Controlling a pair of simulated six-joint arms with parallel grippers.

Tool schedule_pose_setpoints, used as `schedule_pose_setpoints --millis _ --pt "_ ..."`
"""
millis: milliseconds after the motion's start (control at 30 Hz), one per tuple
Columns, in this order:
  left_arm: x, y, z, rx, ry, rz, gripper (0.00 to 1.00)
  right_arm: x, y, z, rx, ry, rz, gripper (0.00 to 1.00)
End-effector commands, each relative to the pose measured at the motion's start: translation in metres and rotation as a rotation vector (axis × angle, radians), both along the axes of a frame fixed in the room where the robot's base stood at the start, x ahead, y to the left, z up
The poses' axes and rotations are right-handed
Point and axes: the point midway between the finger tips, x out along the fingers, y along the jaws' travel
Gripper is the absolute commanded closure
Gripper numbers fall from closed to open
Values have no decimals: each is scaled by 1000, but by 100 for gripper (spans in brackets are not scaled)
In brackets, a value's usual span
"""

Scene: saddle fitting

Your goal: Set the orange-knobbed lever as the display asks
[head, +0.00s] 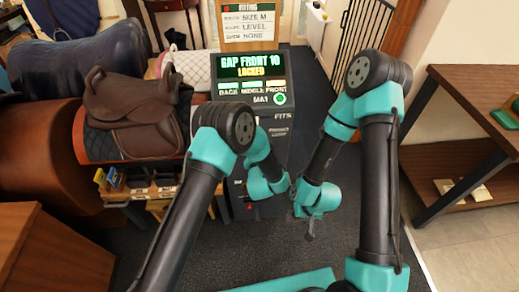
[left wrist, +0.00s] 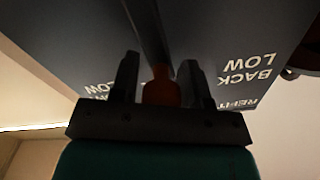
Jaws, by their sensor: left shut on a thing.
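In the left wrist view the orange knob (left wrist: 162,88) sits between the two dark fingers of my left gripper (left wrist: 158,82), which is shut on it. The dark lever shaft (left wrist: 148,30) runs up from the knob across the panel. In the head view my left gripper (head: 266,190) is at the low front of the dark console, and its fingers and the knob are hidden. The display (head: 249,66) reads "GAP FRONT 10" and "LOCKED". My right gripper (head: 309,232) hangs free to the right of the console, too small to show its jaw state.
Panel lettering (left wrist: 250,68) reads "BACK LOW", upside down. A board (head: 248,22) above the display shows "SIZE M", "LEVEL" and "NONE". A brown saddle (head: 135,105) sits on a rack at left. A wooden shelf table (head: 480,90) stands at right. Open floor lies between.

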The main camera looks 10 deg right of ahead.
Motion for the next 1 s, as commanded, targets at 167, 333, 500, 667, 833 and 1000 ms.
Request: schedule_pose_setpoints --millis 167,333,500,667,833,1000 --pt "-1 2 -2 4 5 3 100 0 0 0 0 0 0 44" --pt "-1 1 -2 2 4 3 42 0 0 0 0 0 0 44" --pt "0 1 -1 0 3 1 42 0 0 0 0 0 0 44" --pt "-4 0 -1 0 2 0 42 0 0 0 0 0 0 44" --pt "-21 2 -1 0 3 -2 42 0 0 0 0 0 0 44" --pt "-47 5 -1 1 4 -1 42 0 0 0 0 0 0 44"
